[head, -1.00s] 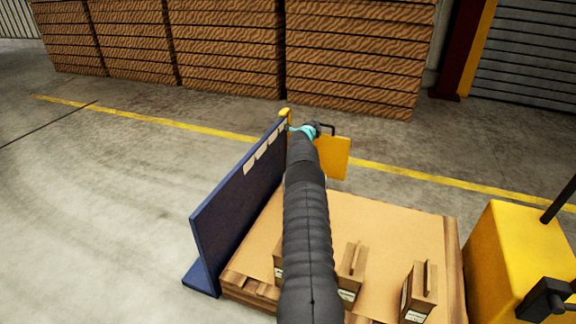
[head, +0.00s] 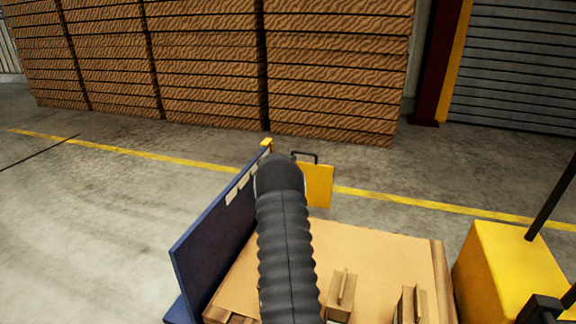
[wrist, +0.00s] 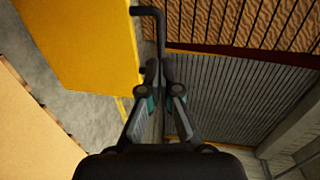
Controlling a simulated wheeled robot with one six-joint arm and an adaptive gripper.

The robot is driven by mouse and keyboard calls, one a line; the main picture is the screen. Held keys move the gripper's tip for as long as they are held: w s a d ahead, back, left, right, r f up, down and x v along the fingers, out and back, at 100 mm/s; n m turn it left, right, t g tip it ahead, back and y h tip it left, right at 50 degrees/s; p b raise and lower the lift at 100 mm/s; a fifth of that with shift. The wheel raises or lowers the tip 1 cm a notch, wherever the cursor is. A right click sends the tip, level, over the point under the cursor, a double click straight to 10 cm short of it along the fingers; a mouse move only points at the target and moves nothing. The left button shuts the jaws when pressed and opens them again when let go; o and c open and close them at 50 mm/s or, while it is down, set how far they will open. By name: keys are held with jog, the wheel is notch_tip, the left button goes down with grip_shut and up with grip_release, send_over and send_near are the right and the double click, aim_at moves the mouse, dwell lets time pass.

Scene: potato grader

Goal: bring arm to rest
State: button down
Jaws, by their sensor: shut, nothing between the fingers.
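My arm reaches out from the bottom of the head view over the pallet, and its dark sleeve hides my gripper there. In the wrist view my gripper (wrist: 160,88) is shut, its fingers together with nothing between them. Beyond it in the wrist view are a yellow box (wrist: 85,45) and a black bent handle (wrist: 150,12), on the left and upper middle. In the head view the yellow box (head: 319,186) stands past the pallet's far edge, partly hidden by my arm.
A blue panel (head: 212,240) stands along the left of the wooden pallet (head: 375,250). A yellow machine (head: 505,270) is at the right. Stacked crates (head: 200,60) line the back; the floor at left is clear.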

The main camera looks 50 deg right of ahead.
jog(key=shift+v, duration=2.35)
